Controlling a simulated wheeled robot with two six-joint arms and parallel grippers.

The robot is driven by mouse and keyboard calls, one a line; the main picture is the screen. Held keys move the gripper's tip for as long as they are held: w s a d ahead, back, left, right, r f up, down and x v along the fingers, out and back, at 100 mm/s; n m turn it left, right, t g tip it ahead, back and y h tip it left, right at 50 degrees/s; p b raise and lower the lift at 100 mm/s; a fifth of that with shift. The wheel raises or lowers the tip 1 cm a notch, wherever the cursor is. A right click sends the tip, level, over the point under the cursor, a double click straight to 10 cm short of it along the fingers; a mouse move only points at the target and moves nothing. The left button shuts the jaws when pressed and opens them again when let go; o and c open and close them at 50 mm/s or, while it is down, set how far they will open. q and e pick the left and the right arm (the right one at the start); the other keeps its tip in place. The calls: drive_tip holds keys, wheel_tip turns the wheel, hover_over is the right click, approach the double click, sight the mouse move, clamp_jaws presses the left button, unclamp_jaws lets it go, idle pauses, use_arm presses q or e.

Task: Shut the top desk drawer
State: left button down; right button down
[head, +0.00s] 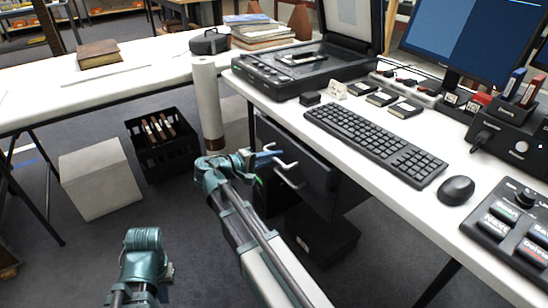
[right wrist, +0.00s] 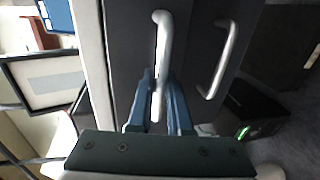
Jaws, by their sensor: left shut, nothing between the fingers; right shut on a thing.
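The dark drawer unit (head: 318,182) hangs under the white desk, with two pale bar handles on its front. My right gripper (head: 266,157) is at the upper handle (head: 285,163) in the head view. In the right wrist view the right gripper (right wrist: 158,90) is shut on the top drawer handle (right wrist: 162,40), its blue fingers on either side of the bar. The top drawer front (right wrist: 128,50) fills the space behind it. I cannot tell how far the drawer stands out. Only a teal part of my left arm shows at the lower left; its fingers are not visible.
The lower handle (right wrist: 222,60) is free beside the gripped one. A keyboard (head: 375,142), mouse (head: 456,190) and scanner (head: 300,70) sit on the desk. A pale roll (head: 206,100), black crate (head: 160,143) and white box (head: 98,178) stand on the floor to the left.

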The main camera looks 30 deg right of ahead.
sight(285, 162)
drive_tip(key=x, duration=0.2)
drive_tip(key=r+x, duration=0.1)
drive_tip(key=x, duration=0.1)
drive_tip(key=shift+d+f, duration=0.1)
drive_tip(key=shift+d, duration=0.2)
drive_tip(key=c, duration=0.9)
unclamp_jaws()
drive_tip(key=shift+o, duration=0.2)
drive_tip(key=w+p+v, duration=0.1)
drive_tip(key=p+v, duration=0.1)
drive_tip(key=v, duration=1.1)
drive_tip(key=shift+s+a+p, duration=0.4)
drive_tip(key=shift+s, duration=0.15)
